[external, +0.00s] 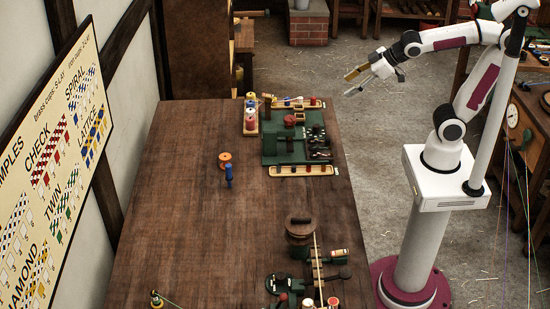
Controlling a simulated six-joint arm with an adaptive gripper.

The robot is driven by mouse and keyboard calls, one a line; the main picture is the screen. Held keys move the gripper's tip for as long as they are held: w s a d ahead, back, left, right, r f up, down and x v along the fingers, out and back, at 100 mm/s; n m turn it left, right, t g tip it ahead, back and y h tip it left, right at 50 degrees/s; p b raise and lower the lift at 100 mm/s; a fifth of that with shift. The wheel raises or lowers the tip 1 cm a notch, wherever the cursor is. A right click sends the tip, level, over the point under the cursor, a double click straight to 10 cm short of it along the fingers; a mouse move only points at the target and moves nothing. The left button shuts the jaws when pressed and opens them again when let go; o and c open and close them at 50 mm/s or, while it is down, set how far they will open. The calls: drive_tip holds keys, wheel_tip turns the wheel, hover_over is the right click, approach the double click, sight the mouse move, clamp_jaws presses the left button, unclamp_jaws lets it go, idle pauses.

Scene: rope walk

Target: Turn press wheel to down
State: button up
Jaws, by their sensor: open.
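I cannot tell for certain which part is the press wheel. A green bench fixture (270,150) at the table's far right carries a small round red piece (289,120) and several dark parts. A second green fixture (285,280) stands at the near right, with a dark lever-like part (337,277) and red knobs. A brown round wheel or spool (299,230) is just behind it. Their settings are too small to read. My gripper (349,84) is open in the air right of the table's far end, apart from everything on the table.
An orange spool (225,158) and a blue upright piece (229,177) stand mid-table. Thread spools (251,120) stand left of the far fixture. A wooden strip (301,170) lies in front of it. The wooden table's (190,235) left and middle are mostly clear.

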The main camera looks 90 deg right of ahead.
drive_tip(key=w+d+r+n+t, duration=0.1)
drive_tip(key=w+d+n+t, duration=0.15)
drive_tip(key=w+d, duration=0.6)
drive_tip(key=w+d+r+n+t, duration=0.1)
drive_tip(key=w+d+r+t, duration=0.15)
drive_tip(key=w, duration=1.15)
drive_tip(key=n+g+y, duration=0.2)
drive_tip(key=n+y, duration=0.5)
drive_tip(key=y, duration=1)
approach(294, 117)
drive_tip(key=x, duration=0.4)
drive_tip(key=shift+w+d+f, duration=0.15)
drive_tip(key=shift+d+f, duration=0.1)
drive_tip(key=shift+d, duration=0.05)
drive_tip(key=shift+w+a, duration=0.1)
drive_tip(key=shift+x, duration=3.8)
